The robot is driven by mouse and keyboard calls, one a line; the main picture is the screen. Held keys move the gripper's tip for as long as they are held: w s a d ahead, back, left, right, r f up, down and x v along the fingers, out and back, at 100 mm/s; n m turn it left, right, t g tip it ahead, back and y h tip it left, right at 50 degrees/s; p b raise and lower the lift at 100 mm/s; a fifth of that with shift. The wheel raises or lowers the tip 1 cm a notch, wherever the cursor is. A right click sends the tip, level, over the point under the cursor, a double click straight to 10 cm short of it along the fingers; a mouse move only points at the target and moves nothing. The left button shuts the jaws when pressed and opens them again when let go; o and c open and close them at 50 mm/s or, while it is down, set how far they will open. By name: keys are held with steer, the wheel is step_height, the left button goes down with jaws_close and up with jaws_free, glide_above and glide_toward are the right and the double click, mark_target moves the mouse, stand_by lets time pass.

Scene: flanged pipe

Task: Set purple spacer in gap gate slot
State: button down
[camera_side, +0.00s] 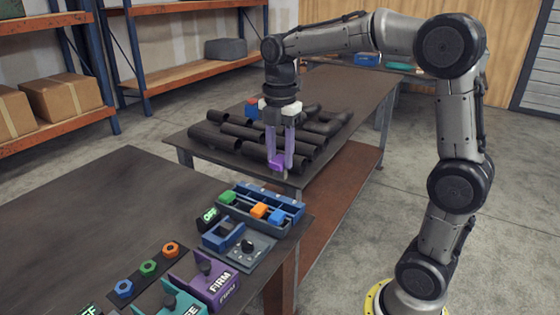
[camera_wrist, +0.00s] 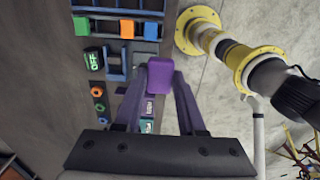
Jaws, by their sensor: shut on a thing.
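The purple spacer (camera_side: 276,162) is a small block held between the tips of my gripper (camera_side: 280,166), which has two long lilac fingers pointing down. In the wrist view the spacer (camera_wrist: 160,73) sits at the fingertips. My gripper is raised in the air, beyond the far right edge of the front bench. A blue U-shaped bracket (camera_side: 221,235), which looks like the gap gate, stands on that bench beside a grey plate with a dark knob (camera_side: 247,246). The bracket (camera_wrist: 116,66) also shows left of the spacer in the wrist view. The spacer is clear of it.
A blue divided tray (camera_side: 233,209) holds green, orange and blue blocks. An OFF sign (camera_side: 209,215), coloured nuts (camera_side: 148,267) and a purple FIRM fixture (camera_side: 209,284) stand nearby. Dark pipes (camera_side: 240,130) cover the rear bench. A yellow-flanged pipe (camera_wrist: 200,24) shows in the wrist view.

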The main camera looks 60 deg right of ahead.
steer(key=shift+r, duration=0.2)
steer(key=w+a+f, duration=0.9)
steer(key=w+f, duration=0.3)
steer(key=f, duration=0.1)
steer(key=shift+w, duration=0.2)
steer(key=shift+f, duration=0.1)
stand_by(0.8)
steer(key=shift+f, duration=1.1)
steer(key=shift+f, duration=0.1)
